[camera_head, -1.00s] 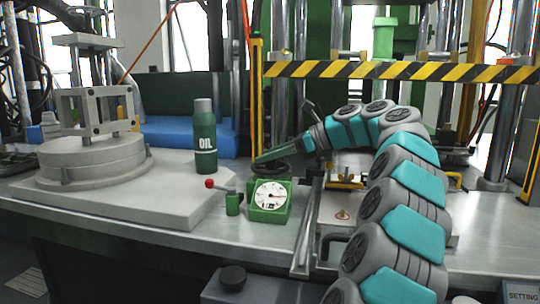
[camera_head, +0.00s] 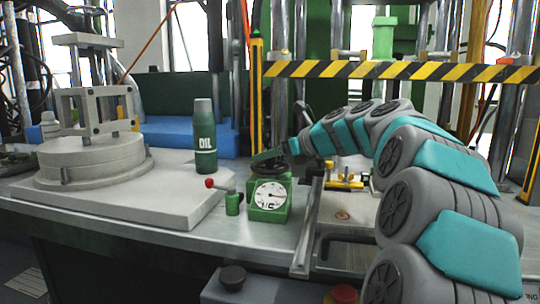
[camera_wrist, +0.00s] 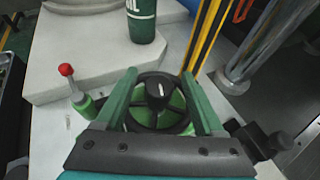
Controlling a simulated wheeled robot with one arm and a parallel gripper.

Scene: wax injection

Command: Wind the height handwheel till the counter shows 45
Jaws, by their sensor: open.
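The green counter box (camera_head: 268,207) has a white dial face with a needle; its figures are too small to read surely. The dark spoked height handwheel (camera_head: 270,172) lies flat on top of the box. In the wrist view the handwheel (camera_wrist: 158,95) shows a black hub with a white mark. My gripper (camera_head: 266,156) is open at the wheel. In the wrist view my gripper (camera_wrist: 160,74) has one green finger on each side of the wheel, spanning its rim. I cannot tell whether the fingers touch the rim.
A red-knobbed lever (camera_head: 232,198) stands just left of the counter. A green OIL bottle (camera_head: 205,140) stands behind it. A yellow post (camera_head: 257,100) rises close behind the wheel, with a striped bar (camera_head: 400,70) across. A round grey fixture (camera_head: 92,158) sits at left.

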